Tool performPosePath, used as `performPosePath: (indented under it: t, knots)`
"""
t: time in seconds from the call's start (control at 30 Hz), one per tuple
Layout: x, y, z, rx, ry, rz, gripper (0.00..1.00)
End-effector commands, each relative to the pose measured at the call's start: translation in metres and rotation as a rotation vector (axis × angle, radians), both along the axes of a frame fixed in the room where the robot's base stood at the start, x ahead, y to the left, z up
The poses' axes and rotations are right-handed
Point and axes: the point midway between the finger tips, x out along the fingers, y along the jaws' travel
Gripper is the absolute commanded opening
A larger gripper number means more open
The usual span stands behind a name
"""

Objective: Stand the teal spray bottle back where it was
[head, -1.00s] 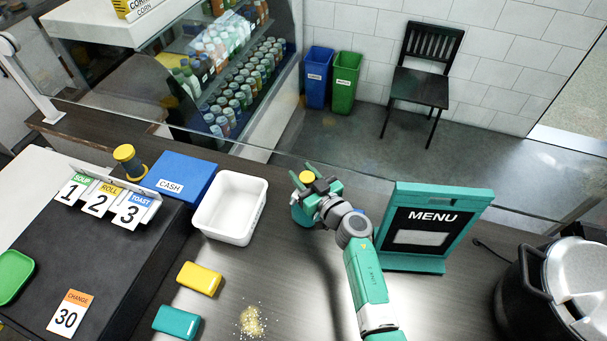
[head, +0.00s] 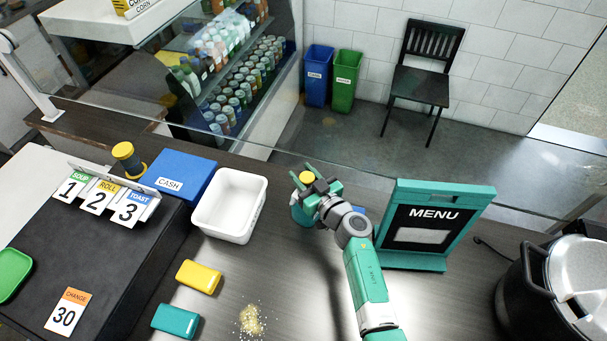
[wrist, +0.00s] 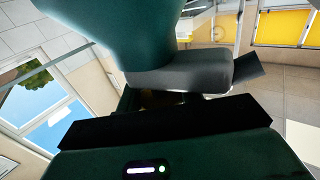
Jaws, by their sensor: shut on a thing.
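The teal spray bottle (head: 301,216) stands out beyond the end of my arm in the head view, with its yellow top (head: 307,177) showing between the fingers. My gripper (head: 316,187) is shut on it, and the fingers and wrist hide much of its body. The wrist view shows a large dark teal shape (wrist: 130,35) and dark finger parts close up; where the bottle ends there is unclear.
A white bin (head: 229,206) stands left of the gripper, and a MENU stand (head: 436,225) to the right. A clear screen runs behind. Yellow (head: 199,278) and teal (head: 176,320) blocks and scattered crumbs (head: 250,321) lie in front. A large pot (head: 560,290) is far right.

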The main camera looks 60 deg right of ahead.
Motion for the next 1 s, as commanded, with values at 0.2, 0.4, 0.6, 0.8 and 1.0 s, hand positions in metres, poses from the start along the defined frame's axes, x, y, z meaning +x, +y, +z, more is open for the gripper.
performPosePath:
  t: [0.2,0.4,0.6,0.8,1.0]
  knots:
    - [0.000,0.000,0.001,-0.001,0.000,0.000,0.62]
    - [0.000,0.000,-0.001,0.000,0.002,0.000,0.62]
    - [-0.024,0.013,0.003,0.001,0.003,-0.001,0.62]
    - [-0.057,0.031,0.002,0.000,0.001,-0.002,0.62]
    - [-0.068,0.038,0.001,-0.001,0.000,0.000,0.62]
